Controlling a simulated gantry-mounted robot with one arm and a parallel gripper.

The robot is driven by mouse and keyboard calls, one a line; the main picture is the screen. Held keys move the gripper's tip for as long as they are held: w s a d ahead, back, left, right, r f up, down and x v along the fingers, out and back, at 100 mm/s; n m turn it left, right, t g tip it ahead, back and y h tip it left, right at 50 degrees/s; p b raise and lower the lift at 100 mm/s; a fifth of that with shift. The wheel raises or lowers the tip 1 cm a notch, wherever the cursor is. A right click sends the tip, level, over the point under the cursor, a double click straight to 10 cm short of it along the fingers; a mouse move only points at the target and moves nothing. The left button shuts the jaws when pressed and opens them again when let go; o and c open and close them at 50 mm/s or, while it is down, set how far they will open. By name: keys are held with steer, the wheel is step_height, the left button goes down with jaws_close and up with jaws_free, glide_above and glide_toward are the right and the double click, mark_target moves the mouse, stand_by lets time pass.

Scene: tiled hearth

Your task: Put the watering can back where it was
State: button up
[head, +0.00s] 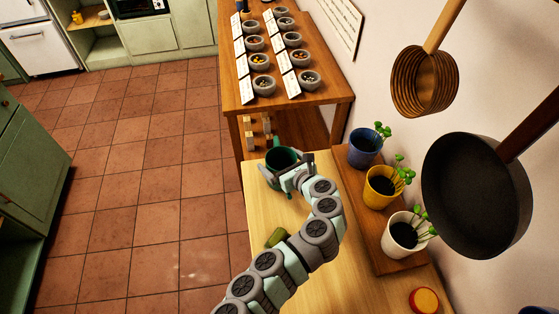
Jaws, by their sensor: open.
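A dark green can (281,156), which looks like the watering can, stands upright near the far end of the light wooden table (258,216). My gripper (291,179) is open right at its near side. The gripper and wrist cover part of the can's lower body, and I cannot tell whether the fingers touch it. My arm reaches over the table from the bottom of the view.
Blue (364,148), yellow (380,188) and white (402,234) seedling pots stand on a wooden board to the right. A small green object (276,237) lies left of my arm. A black pan (476,194) hangs at right. A brown table (322,92) with bowls stands behind.

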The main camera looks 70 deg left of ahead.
steer(key=shift+w+d+r, duration=0.1)
steer(key=shift+r, duration=0.05)
steer(key=v, duration=1.1)
steer(key=shift+d+p, duration=0.35)
steer(key=shift+p, duration=0.1)
steer(key=shift+r, duration=0.25)
